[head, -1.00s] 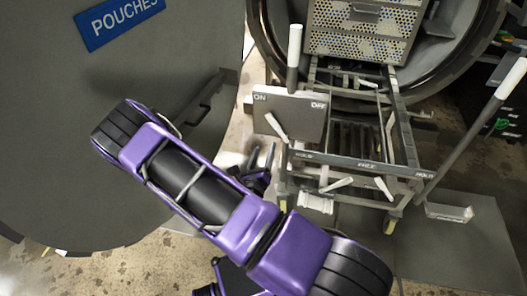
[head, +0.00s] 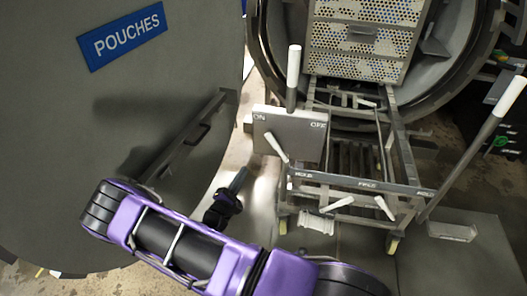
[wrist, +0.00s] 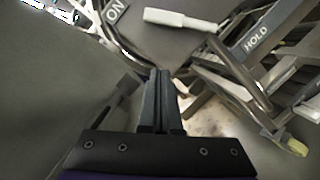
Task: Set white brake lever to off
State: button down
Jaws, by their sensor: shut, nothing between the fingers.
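A grey plate (head: 290,135) on the cart's front reads ON at left and OFF at right. A small white-handled lever (head: 277,147) in front of the plate leans up and left, toward the ON side. What looks like the same handle shows in the wrist view (wrist: 180,20), beside the ON label. A taller white handle (head: 293,75) stands nearly upright above the plate; I cannot tell which is the brake lever. My gripper (head: 240,177) is shut and empty, left of and below the plate, apart from both levers. Its fingers show in the wrist view (wrist: 160,78).
A bar (head: 350,181) marked HOLD, FREE and HOLD crosses the cart's front, with white handles (head: 338,201) below it. A long white-tipped lever (head: 507,97) rises at right. The large grey door (head: 60,150) with a POUCHES sign (head: 122,37) fills the left side.

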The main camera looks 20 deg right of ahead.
aim_at(277, 148)
jog(key=w+d+r+m, duration=0.1)
jog(key=w+d+r, duration=0.2)
jog(key=d, duration=0.6)
jog(key=shift+w+d, duration=0.35)
jog(key=shift+w, duration=0.7)
jog(key=shift+r+m, duration=0.2)
jog(key=shift+m, duration=0.1)
jog(key=shift+r+m+g, duration=0.1)
jog(key=shift+m+g, duration=0.3)
